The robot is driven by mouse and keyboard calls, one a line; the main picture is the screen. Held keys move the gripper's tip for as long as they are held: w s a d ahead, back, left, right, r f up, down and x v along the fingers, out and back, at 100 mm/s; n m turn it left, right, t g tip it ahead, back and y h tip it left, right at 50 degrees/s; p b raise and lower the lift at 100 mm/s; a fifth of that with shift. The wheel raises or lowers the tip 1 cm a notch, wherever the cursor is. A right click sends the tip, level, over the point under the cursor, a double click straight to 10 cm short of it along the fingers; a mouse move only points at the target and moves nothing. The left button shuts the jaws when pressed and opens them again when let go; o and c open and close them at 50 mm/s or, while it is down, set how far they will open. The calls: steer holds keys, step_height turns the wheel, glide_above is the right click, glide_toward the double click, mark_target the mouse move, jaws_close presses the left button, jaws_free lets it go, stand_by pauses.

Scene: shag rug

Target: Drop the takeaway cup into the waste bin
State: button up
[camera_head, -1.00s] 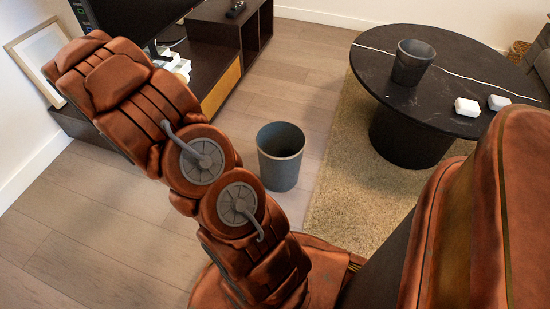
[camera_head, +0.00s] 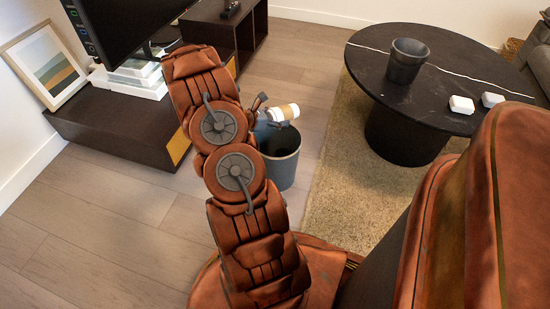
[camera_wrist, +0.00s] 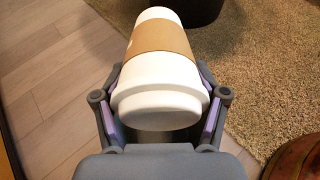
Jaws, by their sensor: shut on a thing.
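The takeaway cup (camera_head: 284,112) is white with a tan sleeve. In the wrist view the cup (camera_wrist: 160,90) lies lengthwise, held between the two fingers of my gripper (camera_wrist: 160,105). In the head view my gripper (camera_head: 266,114) is shut on it, and the cup is tilted onto its side above the waste bin. The waste bin (camera_head: 281,169) is a grey open-topped cylinder standing on the wooden floor. My gripper and the cup appear over its far rim and partly hide its opening. How high the cup is above the rim I cannot tell.
A round black table (camera_head: 370,65) stands at right on a shag rug (camera_head: 345,185), with a dark pot (camera_head: 406,60) and two small white boxes on it. A dark TV cabinet (camera_head: 120,125) with a framed picture (camera_head: 48,65) is at left. Wooden floor around the bin is clear.

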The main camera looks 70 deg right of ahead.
steer(key=shift+s+f, duration=0.15)
steer(key=shift+s, duration=0.05)
steer(key=shift+f+b, duration=1.8)
steer(key=shift+f, duration=1.1)
steer(key=o, duration=1)
steer(key=shift+w, duration=0.1)
steer(key=v, duration=1.2)
